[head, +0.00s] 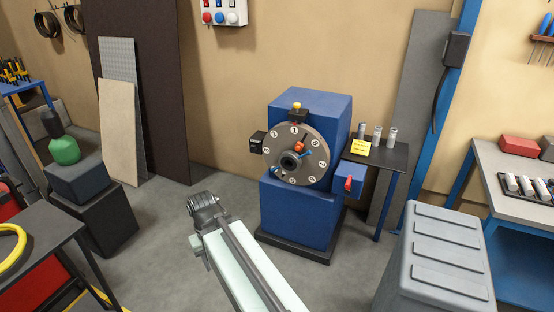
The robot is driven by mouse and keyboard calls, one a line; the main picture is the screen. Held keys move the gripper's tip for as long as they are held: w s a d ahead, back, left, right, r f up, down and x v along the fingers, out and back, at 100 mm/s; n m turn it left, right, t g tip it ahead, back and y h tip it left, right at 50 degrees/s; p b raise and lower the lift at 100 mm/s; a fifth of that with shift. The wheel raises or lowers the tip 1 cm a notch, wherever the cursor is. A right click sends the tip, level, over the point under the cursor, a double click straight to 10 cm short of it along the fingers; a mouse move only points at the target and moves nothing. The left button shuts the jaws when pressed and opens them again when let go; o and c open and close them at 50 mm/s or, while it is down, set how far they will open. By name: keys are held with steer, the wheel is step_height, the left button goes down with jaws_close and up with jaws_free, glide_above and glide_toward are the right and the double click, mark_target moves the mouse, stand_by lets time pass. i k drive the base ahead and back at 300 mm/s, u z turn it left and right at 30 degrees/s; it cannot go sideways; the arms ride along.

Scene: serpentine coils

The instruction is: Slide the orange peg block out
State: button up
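The orange peg block (300,147) is a small orange piece on the face of the round grey dial plate (318,157), just above its dark central hub (290,162). The plate has several numbered white marks round its rim and is mounted on the front of a blue machine (301,214). How the block is seated is too small to tell. Part of my arm rises from the bottom edge, left of the machine and well apart from it. My gripper's fingers do not show.
A blue box with a red handle (348,184) juts from the machine's right side. A small dark table (388,152) with grey cylinders stands right of it. A grey ribbed bin (435,255) is at front right. The floor (165,225) left of the machine is clear.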

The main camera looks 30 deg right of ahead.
mark_target(299, 145)
steer(key=u, duration=0.1)
steer(key=i, duration=0.6)
steer(key=u, duration=0.45)
steer(key=i, duration=1.15)
steer(key=z, duration=0.65)
